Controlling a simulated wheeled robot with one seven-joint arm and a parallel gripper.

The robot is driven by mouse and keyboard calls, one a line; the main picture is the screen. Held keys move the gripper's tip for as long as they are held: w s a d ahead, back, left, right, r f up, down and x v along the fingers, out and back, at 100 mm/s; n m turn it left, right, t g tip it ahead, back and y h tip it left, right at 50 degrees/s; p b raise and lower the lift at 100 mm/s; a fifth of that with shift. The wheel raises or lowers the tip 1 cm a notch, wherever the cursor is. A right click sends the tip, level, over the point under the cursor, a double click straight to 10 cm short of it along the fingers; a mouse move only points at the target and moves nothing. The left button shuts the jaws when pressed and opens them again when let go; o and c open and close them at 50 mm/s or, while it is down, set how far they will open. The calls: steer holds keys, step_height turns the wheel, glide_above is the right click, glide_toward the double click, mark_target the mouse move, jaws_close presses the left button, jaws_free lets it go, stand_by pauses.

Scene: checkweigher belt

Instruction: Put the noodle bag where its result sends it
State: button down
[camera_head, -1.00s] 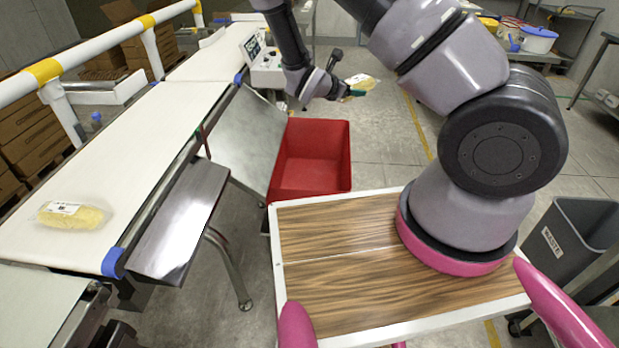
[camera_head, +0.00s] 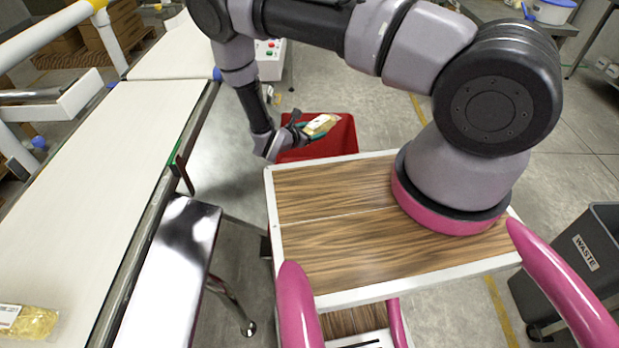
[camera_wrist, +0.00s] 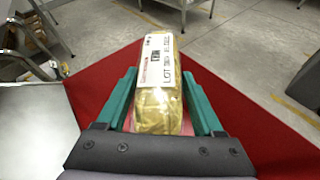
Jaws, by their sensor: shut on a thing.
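A clear noodle bag (camera_head: 322,124) with yellow noodles and a white label is held in my gripper (camera_head: 312,130). In the wrist view, the green fingers of my gripper (camera_wrist: 159,88) are shut on the sides of the bag (camera_wrist: 158,105), with its printed label facing up. The red bin (camera_head: 345,143) stands on the floor beyond the wooden top. The bag is above the bin, and the bin's red walls (camera_wrist: 250,115) show around and below it in the wrist view. My arm and the bag hide part of the bin.
A second noodle bag (camera_head: 30,321) lies on the white belt (camera_head: 100,190) at the lower left. A metal chute (camera_head: 175,270) slopes beside the belt. A control box (camera_head: 270,60) with buttons stands behind my arm. A grey bin marked WASTE (camera_head: 575,265) is at the right.

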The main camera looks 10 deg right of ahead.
step_height(320, 180, down, 6)
stand_by(0.5)
jaws_free()
steer(key=v, duration=1)
steer(key=shift+s+a+r, duration=0.2)
steer(key=shift+a+r, duration=0.05)
steer(key=shift+a, duration=0.05)
